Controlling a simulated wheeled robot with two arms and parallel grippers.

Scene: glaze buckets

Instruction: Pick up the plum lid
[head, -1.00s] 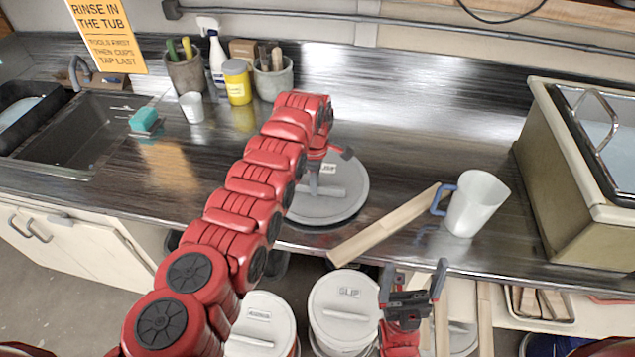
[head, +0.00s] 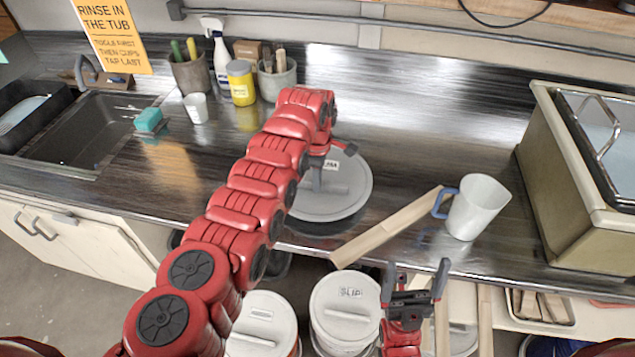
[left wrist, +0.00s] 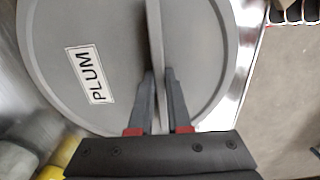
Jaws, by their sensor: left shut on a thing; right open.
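The plum lid (head: 350,188) is a round grey disc with a raised bar handle. It is over the counter near its front edge. Its PLUM label (left wrist: 89,74) is readable in the left wrist view. My left gripper (left wrist: 160,78) is shut on the lid's bar handle (left wrist: 156,40), one finger on each side. In the head view my left arm hides part of the lid. A dark band shows under the lid's front rim, and it looks slightly above the counter. My right gripper (head: 415,275) is open and empty in front of the counter.
A wooden strip (head: 388,228) and a white jug (head: 477,207) are right of the lid. Lidded buckets (head: 345,308) stand below the counter front. A sink (head: 85,130) is at left, a large bin (head: 575,170) at right.

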